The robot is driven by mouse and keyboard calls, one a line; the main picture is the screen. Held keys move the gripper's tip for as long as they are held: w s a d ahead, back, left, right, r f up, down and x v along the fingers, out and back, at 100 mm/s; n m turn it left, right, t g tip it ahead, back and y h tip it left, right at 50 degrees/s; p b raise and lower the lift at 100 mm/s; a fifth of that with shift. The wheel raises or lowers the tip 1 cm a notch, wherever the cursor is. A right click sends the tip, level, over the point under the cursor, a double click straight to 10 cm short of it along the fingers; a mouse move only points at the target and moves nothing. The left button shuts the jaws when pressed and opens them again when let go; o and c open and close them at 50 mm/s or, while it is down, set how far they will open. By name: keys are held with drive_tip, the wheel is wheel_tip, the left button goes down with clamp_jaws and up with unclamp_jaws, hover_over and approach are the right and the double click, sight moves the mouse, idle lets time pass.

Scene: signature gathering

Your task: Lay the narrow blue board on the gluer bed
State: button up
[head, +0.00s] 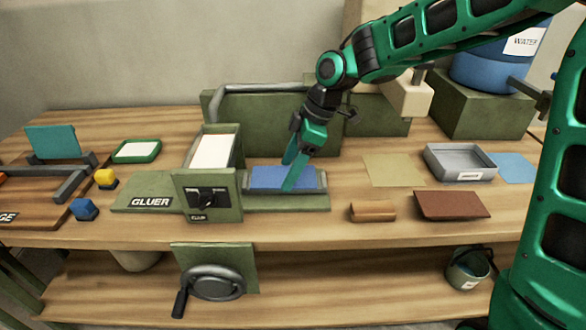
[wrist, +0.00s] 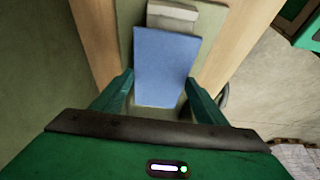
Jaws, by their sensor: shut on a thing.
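The narrow blue board (head: 266,178) lies flat at the gluer bed (head: 322,181), inside or just above its grey frame. I cannot tell whether it touches the bed. The gluer's green body with its label (head: 151,202) is to the left. My gripper (head: 290,174) points down at the board, with its fingers across the board's right part. In the wrist view the blue board (wrist: 165,62) runs between the two fingers of my gripper (wrist: 160,84), which are shut on its sides. Its near end shows just ahead of the palm.
A white sheet in a green holder (head: 212,151) stands left of the bed. To the right are an orange-brown block (head: 372,211), a brown board (head: 452,205) and a grey tray (head: 460,163). A green housing (head: 270,125) stands behind. A crank wheel (head: 213,283) hangs below the front edge.

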drive_tip(key=shift+f, duration=0.3)
drive_tip(key=o, duration=1.1)
drive_tip(key=shift+f, duration=0.1)
drive_tip(key=shift+c, duration=0.2)
drive_tip(key=v, duration=1.2)
